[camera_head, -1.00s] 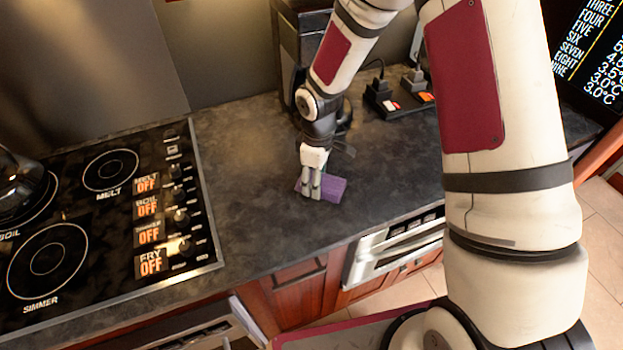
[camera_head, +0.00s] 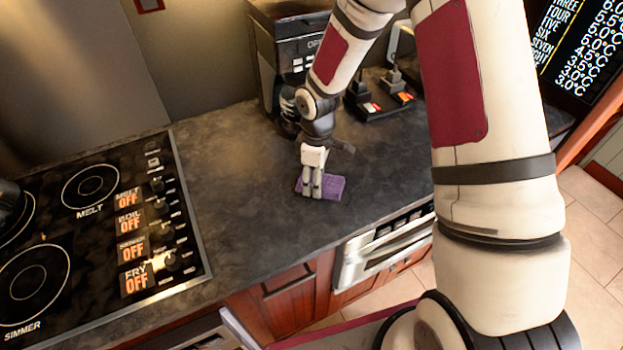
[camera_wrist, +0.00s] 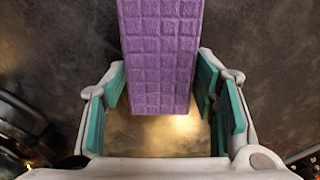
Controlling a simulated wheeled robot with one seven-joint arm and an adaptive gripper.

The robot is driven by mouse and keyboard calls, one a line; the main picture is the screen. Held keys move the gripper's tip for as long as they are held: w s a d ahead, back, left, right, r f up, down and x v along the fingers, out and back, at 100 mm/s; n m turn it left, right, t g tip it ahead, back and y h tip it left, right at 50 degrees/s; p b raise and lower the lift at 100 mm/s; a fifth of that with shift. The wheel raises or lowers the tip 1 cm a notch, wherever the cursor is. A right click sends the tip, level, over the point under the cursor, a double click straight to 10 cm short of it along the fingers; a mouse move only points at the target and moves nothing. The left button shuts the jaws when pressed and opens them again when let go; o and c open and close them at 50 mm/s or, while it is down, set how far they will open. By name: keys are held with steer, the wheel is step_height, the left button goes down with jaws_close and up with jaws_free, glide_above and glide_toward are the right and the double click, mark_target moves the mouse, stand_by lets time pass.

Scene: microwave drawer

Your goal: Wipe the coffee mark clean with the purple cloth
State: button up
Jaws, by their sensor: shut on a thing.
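The purple cloth (camera_head: 329,188) is a thick, block-like pad with a quilted surface, low at the counter in the head view. My gripper (camera_head: 312,188) points down and is shut on it. In the wrist view the cloth (camera_wrist: 160,50) runs from the top edge to between the teal finger pads of my gripper (camera_wrist: 160,105). A tan-brown patch (camera_wrist: 150,135) shows on the surface below the cloth's end; I cannot tell whether it is the coffee mark or reflected light. No clear mark shows in the head view, where the gripper and cloth hide part of the counter.
The dark counter (camera_head: 240,200) is clear around the cloth. A stove (camera_head: 100,280) with knobs lies left. A coffee machine (camera_head: 288,55) stands behind my arm, with a black holder (camera_head: 385,100) to its right. A steel-fronted appliance (camera_head: 385,245) sits under the front edge.

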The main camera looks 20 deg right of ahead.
mark_target(280, 202)
steer(key=shift+a+r, duration=0.1)
steer(key=shift+a, duration=0.05)
steer(key=shift+s+a, duration=0.15)
steer(key=shift+a, duration=0.85)
steer(key=shift+s+a, duration=0.15)
steer(key=shift+a, duration=0.45)
steer(key=shift+s+a, duration=0.15)
steer(key=shift+a, duration=0.4)
steer(key=shift+s+a, duration=0.2)
steer(key=shift+a, duration=0.75)
steer(key=shift+s+a, duration=0.2)
steer(key=shift+a, duration=0.75)
steer(key=shift+s+a, duration=0.2)
steer(key=shift+a, duration=0.75)
steer(key=shift+d, duration=0.15)
